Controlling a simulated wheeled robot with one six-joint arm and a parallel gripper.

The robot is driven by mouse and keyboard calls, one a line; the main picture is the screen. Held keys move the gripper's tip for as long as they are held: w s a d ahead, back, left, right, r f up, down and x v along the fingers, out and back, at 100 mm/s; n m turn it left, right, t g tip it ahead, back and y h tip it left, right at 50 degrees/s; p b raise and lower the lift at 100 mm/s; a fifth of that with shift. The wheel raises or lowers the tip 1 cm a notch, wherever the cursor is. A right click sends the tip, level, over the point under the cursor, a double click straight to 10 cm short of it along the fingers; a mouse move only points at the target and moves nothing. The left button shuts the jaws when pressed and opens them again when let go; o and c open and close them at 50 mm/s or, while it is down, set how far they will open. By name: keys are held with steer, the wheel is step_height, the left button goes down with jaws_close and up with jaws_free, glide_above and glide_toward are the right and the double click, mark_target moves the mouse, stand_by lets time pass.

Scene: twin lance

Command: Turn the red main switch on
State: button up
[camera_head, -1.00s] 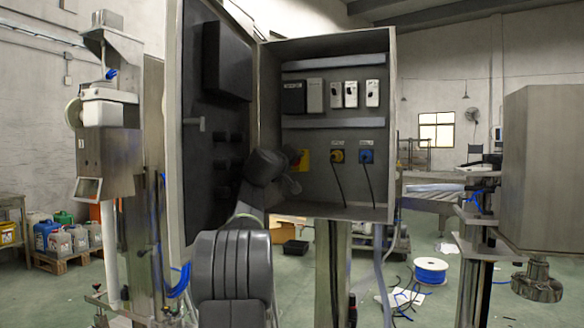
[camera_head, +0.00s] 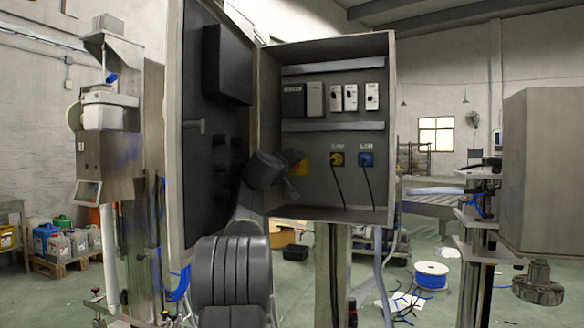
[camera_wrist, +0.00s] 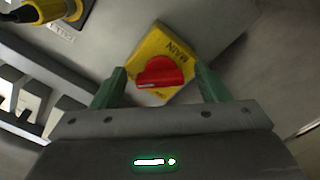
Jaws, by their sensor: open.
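The red main switch (camera_wrist: 160,73) is a red rotary knob on a yellow plate (camera_wrist: 150,45) marked "MAIN" in the wrist view. My gripper (camera_wrist: 161,82) is open, its green fingers on either side of the knob, apart from it in the picture. Whether a finger touches the plate I cannot tell. In the head view a sliver of the yellow plate (camera_head: 302,163) shows at the lower left inside the open cabinet (camera_head: 391,130), and my gripper (camera_head: 294,170) is in front of it. The knob is hidden there by my arm.
The open cabinet door (camera_head: 190,215) stands left of my arm. Right of the switch are a yellow connector (camera_head: 337,159) and a blue connector (camera_head: 366,159) with hanging black cables. Several breakers (camera_head: 351,97) sit above. The cabinet floor between is clear.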

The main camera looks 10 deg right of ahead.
steer(key=shift+s+a, duration=0.1)
steer(key=b+v, duration=0.3)
steer(key=v, duration=1)
steer(key=shift+s+a, duration=0.2)
steer(key=p+x, duration=0.3)
steer(key=x, duration=1)
steer(key=shift+w+d, duration=0.25)
steer(key=shift+w, duration=0.05)
